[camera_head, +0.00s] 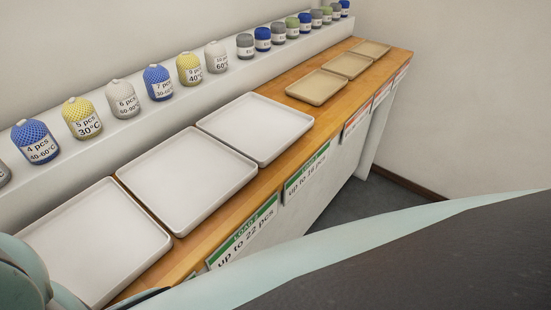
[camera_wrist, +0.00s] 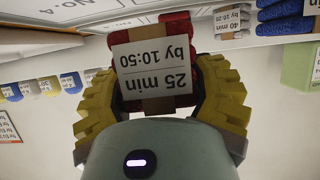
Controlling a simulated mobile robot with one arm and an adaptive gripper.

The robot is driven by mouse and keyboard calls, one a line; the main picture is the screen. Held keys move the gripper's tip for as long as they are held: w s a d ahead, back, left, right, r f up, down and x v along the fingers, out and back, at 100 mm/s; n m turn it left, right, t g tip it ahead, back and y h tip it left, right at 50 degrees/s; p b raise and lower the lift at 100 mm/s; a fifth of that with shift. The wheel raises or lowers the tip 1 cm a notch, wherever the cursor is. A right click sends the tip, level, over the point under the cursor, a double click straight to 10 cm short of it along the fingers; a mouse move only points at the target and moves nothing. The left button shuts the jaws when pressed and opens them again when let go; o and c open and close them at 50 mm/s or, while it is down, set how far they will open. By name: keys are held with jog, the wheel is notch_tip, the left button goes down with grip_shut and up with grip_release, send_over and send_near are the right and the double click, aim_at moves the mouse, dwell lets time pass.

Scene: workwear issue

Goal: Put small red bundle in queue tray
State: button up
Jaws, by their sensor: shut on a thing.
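In the wrist view, my gripper (camera_wrist: 165,90) has its yellow ridged fingers closed around the sides of a small red bundle (camera_wrist: 177,28). The bundle has a brown band and a white label reading "25 min by 10:50", upside down in this view. The head view shows neither the gripper nor the red bundle. There, three large white trays (camera_head: 186,180) and three smaller beige trays (camera_head: 317,87) stand in a row on a wooden counter. All look empty. I cannot read which one is the queue tray.
Blue, yellow, white, grey and green bundles (camera_head: 158,82) line the ledge (camera_head: 135,122) behind the trays. Green signs (camera_head: 306,175) hang below the white trays, red-edged ones (camera_head: 356,122) below the beige trays. In the wrist view, a grey bundle (camera_wrist: 232,20) is near the held one.

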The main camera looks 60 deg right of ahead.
jog(key=w+a, duration=0.2)
jog(key=w, duration=0.1)
jog(key=shift+a+f, duration=0.15)
jog(key=shift+a, duration=0.05)
jog(key=shift+f, duration=1.75)
jog(key=shift+f, duration=0.2)
jog(key=o, duration=1.3)
jog(key=shift+c, duration=0.2)
jog(key=shift+r, duration=0.15)
